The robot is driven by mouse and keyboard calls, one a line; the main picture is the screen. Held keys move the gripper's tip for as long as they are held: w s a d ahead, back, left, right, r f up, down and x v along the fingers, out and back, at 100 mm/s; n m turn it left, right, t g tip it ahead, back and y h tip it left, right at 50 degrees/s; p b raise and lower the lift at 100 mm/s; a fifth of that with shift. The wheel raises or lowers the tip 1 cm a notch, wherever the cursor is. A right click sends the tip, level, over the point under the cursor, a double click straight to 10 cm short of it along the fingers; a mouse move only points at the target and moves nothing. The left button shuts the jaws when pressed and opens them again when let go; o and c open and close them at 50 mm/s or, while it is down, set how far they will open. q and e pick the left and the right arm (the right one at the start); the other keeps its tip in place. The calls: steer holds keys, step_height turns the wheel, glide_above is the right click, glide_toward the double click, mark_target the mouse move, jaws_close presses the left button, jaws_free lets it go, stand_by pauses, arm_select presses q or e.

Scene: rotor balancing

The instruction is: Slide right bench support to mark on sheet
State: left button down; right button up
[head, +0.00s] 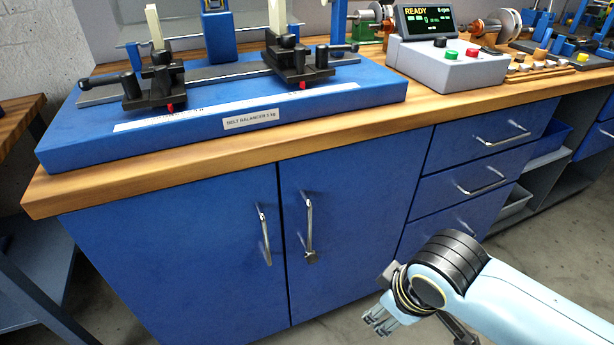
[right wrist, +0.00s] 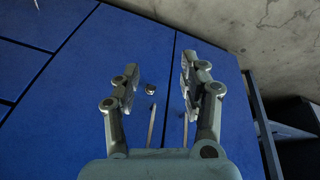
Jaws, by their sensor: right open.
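The right bench support (head: 296,60) is a black carriage with knobs and a red tip below. It sits on the rail of the blue belt balancer (head: 200,132) on the wooden bench top. A pale strip (head: 230,104) runs along the balancer's front; I cannot read its marks. My right gripper (head: 378,322) is low in front of the blue cabinet, well below and apart from the support. In the right wrist view its two fingers (right wrist: 157,85) are spread and empty, facing the cabinet doors. My left gripper is not in view.
The left support (head: 155,85) stands on the same rail. A grey control box (head: 446,66) with a display reading READY stands right of the balancer. The bench's wooden front edge (head: 250,150) and the door handles (head: 309,225) stick out above my right gripper.

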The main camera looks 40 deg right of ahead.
steer(key=w+d+r+n+t+h+p, duration=0.1)
steer(key=w+r+n, duration=0.15)
steer(key=r, duration=0.35)
steer(key=w+d+r+n+t+h, duration=0.1)
steer(key=w+d+r+n+t, duration=0.15)
steer(key=r, duration=0.35)
steer(key=n+t+y, duration=0.2)
steer(key=n+t, duration=1)
steer(key=n, duration=1.6)
glide_toward(303, 53)
steer(key=shift+g, duration=0.25)
steer(key=w+p, duration=0.1)
steer(key=w, duration=0.2)
steer(key=w+p, duration=0.1)
steer(key=w, duration=0.6)
steer(key=shift+d+r+p, duration=0.25)
steer(key=shift+r+p, duration=0.1)
steer(key=shift+p, duration=0.05)
jaws_close()
